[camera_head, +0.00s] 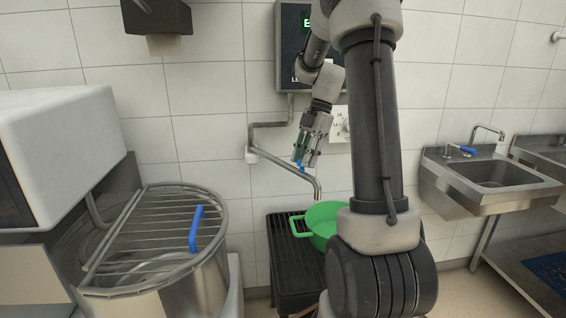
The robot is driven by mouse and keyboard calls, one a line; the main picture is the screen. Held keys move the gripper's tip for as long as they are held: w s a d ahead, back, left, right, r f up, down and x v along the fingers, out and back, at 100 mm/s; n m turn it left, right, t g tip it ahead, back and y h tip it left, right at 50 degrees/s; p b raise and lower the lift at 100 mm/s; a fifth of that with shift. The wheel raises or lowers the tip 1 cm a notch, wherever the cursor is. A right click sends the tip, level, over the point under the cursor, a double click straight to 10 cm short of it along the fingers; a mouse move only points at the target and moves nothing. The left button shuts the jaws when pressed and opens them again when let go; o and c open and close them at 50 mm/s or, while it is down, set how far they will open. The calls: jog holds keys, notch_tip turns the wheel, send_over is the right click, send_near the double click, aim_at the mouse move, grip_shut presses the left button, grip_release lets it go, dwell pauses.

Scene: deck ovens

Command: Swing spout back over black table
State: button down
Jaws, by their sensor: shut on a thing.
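The metal spout (277,175) comes off a wall pipe and slants right and toward me, its bent-down tip at the lower right. My gripper (307,163) is shut on the spout near a small blue part, short of the tip. The black table (283,262) stands below, with a slatted top. The spout's tip is above the table, near the left side of a green pot (322,214) standing on it. My arm hides the right part of the pot and table.
A mixer bowl with a wire guard (150,238) and blue handle (196,228) stands at the left, below a white machine (60,150). A control box (292,50) is on the wall above the spout. A steel sink (490,178) is at the right.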

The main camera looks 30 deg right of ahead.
jog(key=w+d+n+g, duration=0.1)
jog(key=w+d+n, duration=0.1)
jog(key=d, duration=0.5)
jog(key=shift+d+n+h, duration=0.15)
jog(key=shift+n+h, duration=0.15)
jog(key=shift+n, duration=0.2)
jog(key=shift+w, duration=0.15)
jog(key=c, duration=1.1)
grip_release()
jog(key=shift+d+r, duration=0.1)
jog(key=v, duration=1.1)
jog(key=shift+w+d+r, duration=0.15)
jog(key=shift+d+r, duration=0.05)
jog(key=shift+r, duration=0.15)
